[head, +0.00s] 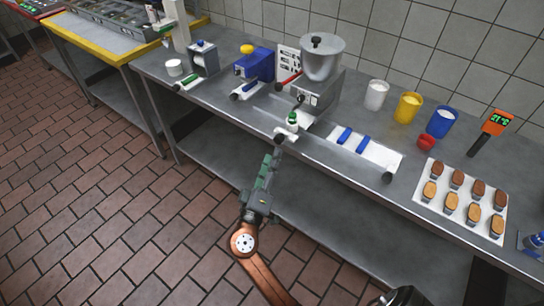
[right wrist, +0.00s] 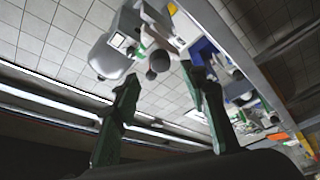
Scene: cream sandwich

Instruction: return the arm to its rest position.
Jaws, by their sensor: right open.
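My right arm (head: 262,275), copper-coloured, reaches up from the bottom of the head view. Its gripper (head: 275,150) points toward the front edge of the steel counter (head: 225,95), in front of a small green-capped bottle (head: 292,122). I cannot tell its exact gap from the counter. In the right wrist view the gripper (right wrist: 160,80) shows two dark green fingers spread wide, with nothing between them. My left gripper is in neither view.
The counter holds a grey mixer (head: 322,58), a blue machine (head: 256,66), and white (head: 376,95), yellow (head: 408,107) and blue (head: 440,122) containers. A white board (head: 417,194) bears several brown-topped pieces. A yellow-edged table (head: 95,50) stands left. Open tiled floor lies in front.

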